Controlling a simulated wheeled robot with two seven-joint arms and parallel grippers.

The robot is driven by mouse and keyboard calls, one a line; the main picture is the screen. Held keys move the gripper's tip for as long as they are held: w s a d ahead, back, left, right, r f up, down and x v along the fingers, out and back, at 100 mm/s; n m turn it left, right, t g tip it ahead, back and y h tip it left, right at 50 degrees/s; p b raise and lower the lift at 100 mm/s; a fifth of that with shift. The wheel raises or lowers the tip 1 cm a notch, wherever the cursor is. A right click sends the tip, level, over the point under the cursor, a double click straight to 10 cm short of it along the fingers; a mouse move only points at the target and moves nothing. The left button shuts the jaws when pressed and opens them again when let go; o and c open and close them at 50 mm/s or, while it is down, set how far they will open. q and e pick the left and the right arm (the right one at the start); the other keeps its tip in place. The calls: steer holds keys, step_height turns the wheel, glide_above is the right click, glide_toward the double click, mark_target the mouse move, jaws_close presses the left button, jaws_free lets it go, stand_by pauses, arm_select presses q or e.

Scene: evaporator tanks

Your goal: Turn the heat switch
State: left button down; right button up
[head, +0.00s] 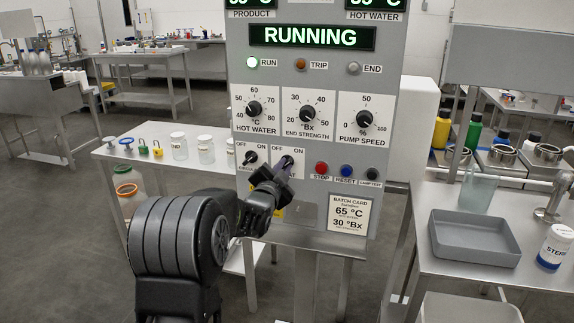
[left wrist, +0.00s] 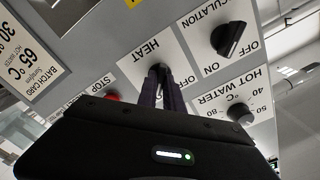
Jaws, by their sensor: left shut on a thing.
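The heat switch is on the lower row of the grey control panel, below an OFF/ON label, at the right of the circulation switch (head: 250,157). My left gripper (head: 286,168) reaches it from below and is shut on it, hiding most of the knob in the head view. In the left wrist view the fingers (left wrist: 161,78) close around the dark heat switch (left wrist: 156,69), next to the HEAT label. Which way the switch points cannot be told. The circulation switch also shows in the left wrist view (left wrist: 230,39). My right gripper is not in view.
The red STOP button (head: 321,169) and blue RESET button (head: 345,171) sit just right of the heat switch. The hot water dial (head: 254,108) is above. The display (head: 312,37) reads RUNNING. A bench with a grey tray (head: 462,249) stands at right.

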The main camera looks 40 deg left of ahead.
arm_select(q)
steer(key=shift+f+n+b, duration=0.2)
steer(key=shift+n+b, duration=0.5)
steer(key=shift+b, duration=0.2)
steer(key=shift+n, duration=0.3)
steer(key=shift+r, duration=0.2)
steer(key=shift+f+n+b, duration=0.2)
steer(key=shift+n+b, duration=0.5)
steer(key=shift+b, duration=0.3)
steer(key=shift+n, duration=0.3)
steer(key=shift+r, duration=0.15)
